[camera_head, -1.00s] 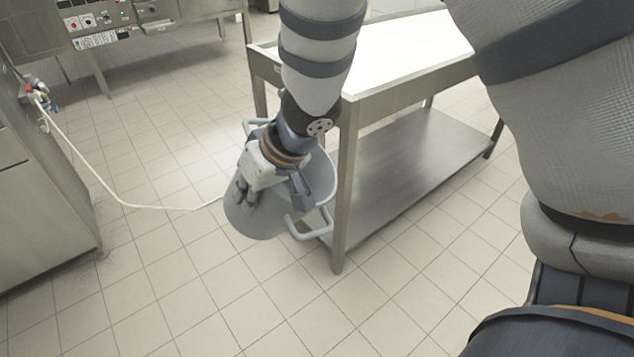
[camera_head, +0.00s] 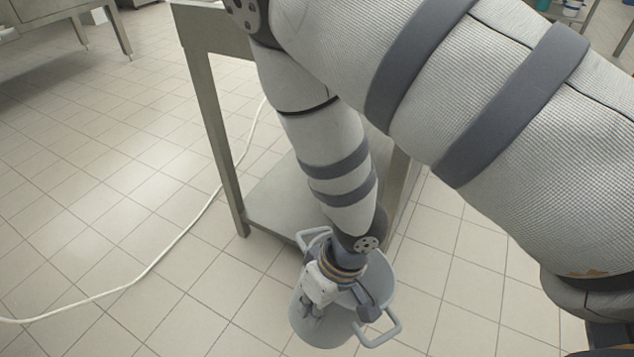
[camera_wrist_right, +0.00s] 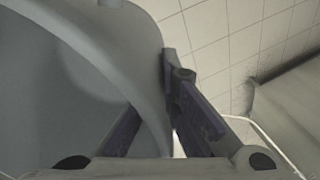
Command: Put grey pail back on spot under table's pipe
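The grey pail (camera_head: 381,282) has loop handles on two sides and hangs low in the head view, in front of the table. My right gripper (camera_head: 335,308) reaches down over it and is shut on its wall. In the right wrist view the pail's rim (camera_wrist_right: 140,62) runs between the two fingers (camera_wrist_right: 155,125), one inside and one outside. I cannot tell how far the pail's bottom is from the floor. The steel table (camera_head: 216,140) stands behind my right arm. No pipe shows, nor a marked spot. My left gripper is not in view.
The table's lower shelf (camera_head: 268,208) lies just behind the pail, and a table leg stands to its left. A white hose (camera_head: 150,272) trails over the tiled floor at left. Floor left and right of the pail is clear.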

